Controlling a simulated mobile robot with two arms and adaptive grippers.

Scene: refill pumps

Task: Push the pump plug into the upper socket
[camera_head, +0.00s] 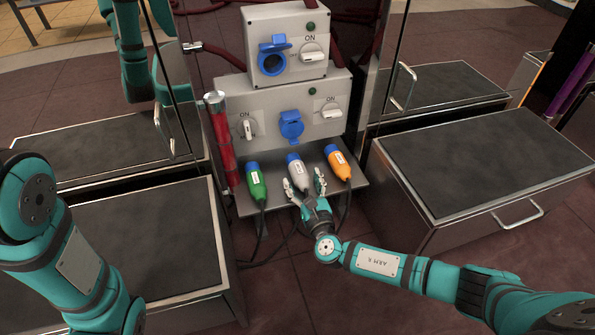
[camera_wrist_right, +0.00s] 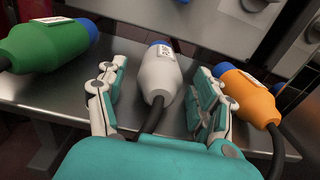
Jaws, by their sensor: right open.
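Three plugs with blue ends lie on the metal shelf (camera_head: 225,205): a green plug (camera_head: 257,184), a white plug (camera_head: 297,172) and an orange plug (camera_head: 339,163). Their labels are too small to read. My right gripper (camera_head: 304,187) is open, its fingers on either side of the white plug. In the right wrist view the white plug (camera_wrist_right: 158,76) lies between the spread fingers (camera_wrist_right: 155,90), with gaps on both sides. The upper socket (camera_head: 273,63) is blue with its lid raised, on the upper grey box (camera_head: 261,20). My left gripper is out of view.
The lower blue socket (camera_head: 291,126) has its lid down, between two white switches (camera_head: 248,128) (camera_head: 329,110). A red cylinder (camera_head: 219,140) stands left of the boxes. Dark-topped drawer units (camera_head: 480,160) (camera_head: 150,250) flank the shelf. Black cables hang from the plugs.

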